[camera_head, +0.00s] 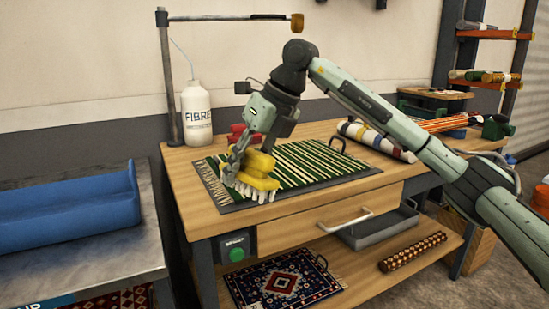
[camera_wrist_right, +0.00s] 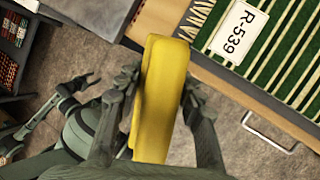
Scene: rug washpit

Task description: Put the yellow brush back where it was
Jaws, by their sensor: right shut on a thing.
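The yellow brush (camera_head: 260,184) has pale bristles pointing down at the left, fringed end of the green-and-cream striped rug (camera_head: 310,160). I cannot tell whether the bristles touch the rug. My right gripper (camera_head: 238,166) is shut on the brush from the left. In the right wrist view the brush's yellow body (camera_wrist_right: 163,95) lies between both fingers of my right gripper (camera_wrist_right: 160,98).
The rug lies on a dark mat on the wooden bench (camera_head: 225,222). A white bottle (camera_head: 196,115) and a post with an overhead arm (camera_head: 166,80) stand at the back left. Red items (camera_head: 237,133) sit behind the gripper. Rolled rugs (camera_head: 375,140) lie at the right.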

